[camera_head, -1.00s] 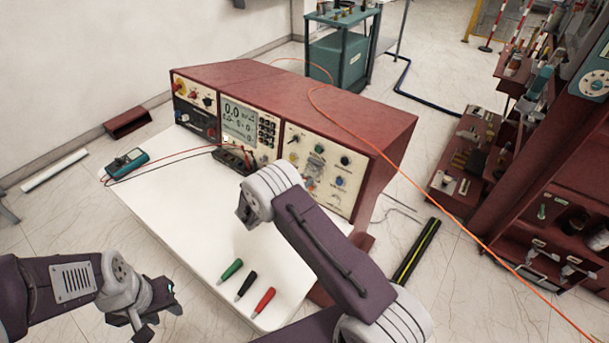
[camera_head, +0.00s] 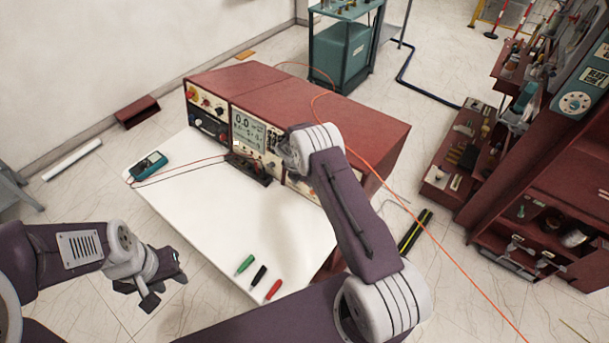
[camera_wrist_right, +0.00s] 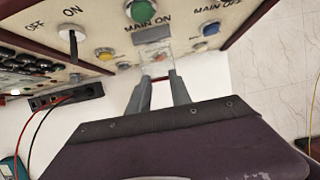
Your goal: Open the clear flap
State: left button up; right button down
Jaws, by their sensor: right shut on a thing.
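The red test console (camera_head: 300,100) stands on the white table, its control panel facing my arms. In the right wrist view, the clear flap (camera_wrist_right: 158,52) is a small see-through plate on the panel, below the green MAIN ON button (camera_wrist_right: 140,10). My right gripper (camera_wrist_right: 160,76) has its fingertips at the flap's lower edge and is shut on it. In the head view, my right arm's wrist covers this part of the panel and the flap. My left gripper (camera_head: 167,289) hangs empty and open left of the table's front edge.
An orange cable (camera_head: 385,185) crosses behind my right arm. The table's middle is clear.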

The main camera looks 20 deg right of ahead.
jog(key=shift+w+d+r+g+y, duration=0.25)
jog(key=shift+r+g+y, duration=0.1)
jog(key=shift+y, duration=0.15)
jog(key=shift+d+r+g+y+b, duration=0.15)
jog(key=shift+r+g+y+b, duration=0.2)
jog(key=shift+y+b, duration=0.35)
jog(key=c, duration=1.2)
grip_release()
jog(key=shift+o, duration=0.2)
notch_tip(320, 180, up, 9)
jog(key=b, duration=0.2)
jog(key=shift+s+a, duration=0.2)
jog(key=shift+a, duration=0.1)
